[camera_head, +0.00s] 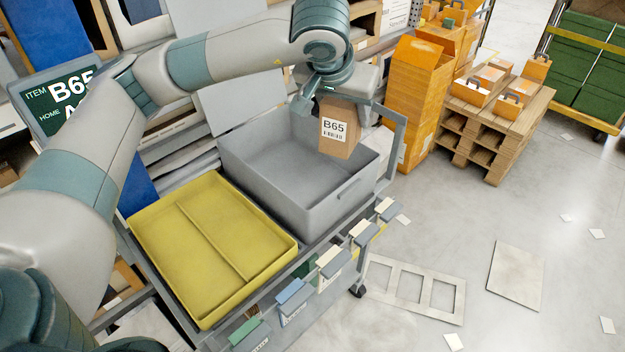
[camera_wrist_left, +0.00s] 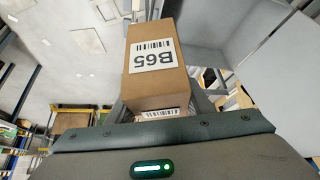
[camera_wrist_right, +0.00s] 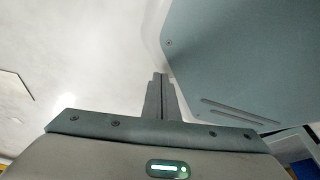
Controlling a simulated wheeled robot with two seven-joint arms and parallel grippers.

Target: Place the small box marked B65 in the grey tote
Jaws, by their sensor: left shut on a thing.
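The small brown box marked B65 (camera_head: 341,130) hangs from my left gripper (camera_head: 331,92), over the right part of the grey tote (camera_head: 340,200). In the left wrist view the box (camera_wrist_left: 155,85) fills the middle, with its B65 label and barcode facing the camera. My left gripper is shut on the box. The grey tote stands on the cart and its visible inside is empty. Whether the box's lower end is below the tote's rim, I cannot tell. In the right wrist view my right gripper (camera_wrist_right: 161,95) has its fingers together with nothing between them.
A yellow divided tray (camera_head: 178,249), empty, sits beside the tote on the cart. Small coloured bins (camera_head: 330,262) line the cart's front edge. A screen reading B65 (camera_head: 62,100) stands at the left. Orange cartons (camera_head: 415,95) and a pallet (camera_head: 490,130) stand at the right.

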